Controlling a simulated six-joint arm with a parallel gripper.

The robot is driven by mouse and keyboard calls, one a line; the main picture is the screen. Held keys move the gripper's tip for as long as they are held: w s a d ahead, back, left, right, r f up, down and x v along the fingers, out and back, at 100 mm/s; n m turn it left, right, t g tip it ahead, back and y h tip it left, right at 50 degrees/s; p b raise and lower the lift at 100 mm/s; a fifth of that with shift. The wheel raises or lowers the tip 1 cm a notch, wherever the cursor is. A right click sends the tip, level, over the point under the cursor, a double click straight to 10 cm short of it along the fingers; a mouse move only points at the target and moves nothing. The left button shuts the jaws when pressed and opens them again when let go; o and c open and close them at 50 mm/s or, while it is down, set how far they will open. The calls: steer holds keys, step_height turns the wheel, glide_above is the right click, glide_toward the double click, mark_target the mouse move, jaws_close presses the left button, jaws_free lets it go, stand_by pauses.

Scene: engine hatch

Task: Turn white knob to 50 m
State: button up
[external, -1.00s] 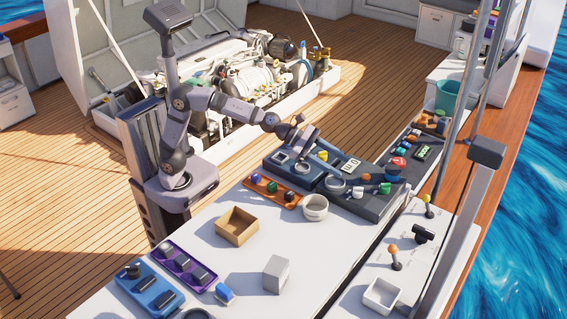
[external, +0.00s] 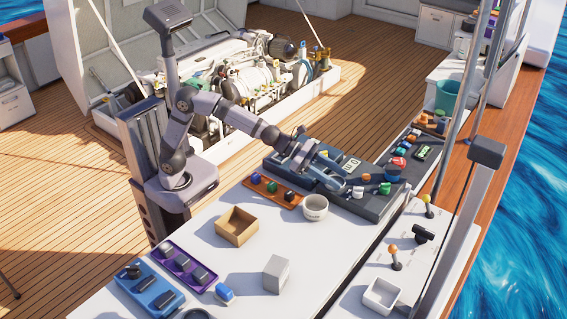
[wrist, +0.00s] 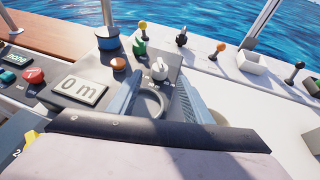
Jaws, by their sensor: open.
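The white knob (wrist: 159,69) stands on the dark console panel in the wrist view, ahead of and between my fingers. It also shows in the external view (external: 358,190). My gripper (wrist: 158,92) is open, with one blue-grey finger on each side and nothing held. In the external view my gripper (external: 340,181) is low over the console, just left of the white knob, apparently not touching it. A display (wrist: 79,90) left of the gripper reads "0 m".
A grey ring-shaped part (wrist: 150,103) lies on the console between the fingers. An orange knob (wrist: 119,64) and a green knob (wrist: 139,47) stand near the white knob. A blue round part (wrist: 107,40) stands behind. A white bowl (external: 315,207) sits on the table beside the console.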

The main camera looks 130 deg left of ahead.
mark_target(352, 194)
steer(key=shift+p+x, duration=0.4)
steer(key=shift+x, duration=3.15)
steer(key=c, duration=1.1)
steer(key=shift+o, duration=0.2)
